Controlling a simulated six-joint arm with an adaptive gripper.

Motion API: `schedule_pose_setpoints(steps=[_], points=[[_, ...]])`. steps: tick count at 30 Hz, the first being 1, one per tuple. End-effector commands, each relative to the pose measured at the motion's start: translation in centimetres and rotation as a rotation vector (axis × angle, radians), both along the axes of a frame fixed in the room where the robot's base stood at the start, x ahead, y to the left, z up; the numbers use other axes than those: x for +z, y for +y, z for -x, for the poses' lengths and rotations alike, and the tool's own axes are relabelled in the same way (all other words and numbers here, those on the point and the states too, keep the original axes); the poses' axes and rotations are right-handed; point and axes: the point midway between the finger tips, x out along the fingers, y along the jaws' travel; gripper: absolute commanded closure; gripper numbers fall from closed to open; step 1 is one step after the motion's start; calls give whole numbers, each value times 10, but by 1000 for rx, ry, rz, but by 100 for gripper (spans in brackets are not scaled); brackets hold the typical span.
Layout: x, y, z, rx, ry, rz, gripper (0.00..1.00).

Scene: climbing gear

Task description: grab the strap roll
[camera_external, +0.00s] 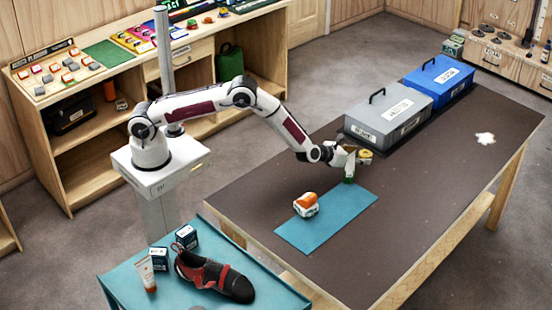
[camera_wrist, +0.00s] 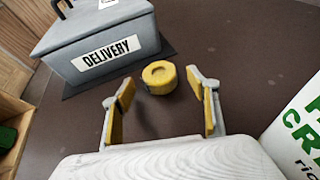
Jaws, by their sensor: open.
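The roll appears between and slightly beyond the fingertips, with visible gaps on both sides. In the external view my gripper (camera_external: 350,155) is low over the table beside the roll. Nothing is held.
A grey DELIVERY case (camera_wrist: 105,45) stands close behind the roll. A white box with green lettering (camera_wrist: 303,125) is close at the right. A blue case (camera_external: 438,82), blue mat (camera_external: 330,222) and orange-white item (camera_external: 306,205) are on the table. The table's right part is mostly clear.

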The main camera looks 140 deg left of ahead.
Motion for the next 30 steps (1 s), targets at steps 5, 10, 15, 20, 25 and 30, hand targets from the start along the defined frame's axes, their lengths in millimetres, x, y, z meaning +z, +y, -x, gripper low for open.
schedule_pose_setpoints(steps=[5,10,15,20,25,30], points=[[-6,13,-3,1,0,1,41],[-8,20,-5,0,0,0,41],[-9,21,-6,0,1,1,41],[-9,21,-5,0,1,0,41],[-9,21,-5,0,0,0,41],[-9,21,-5,0,0,0,62]])
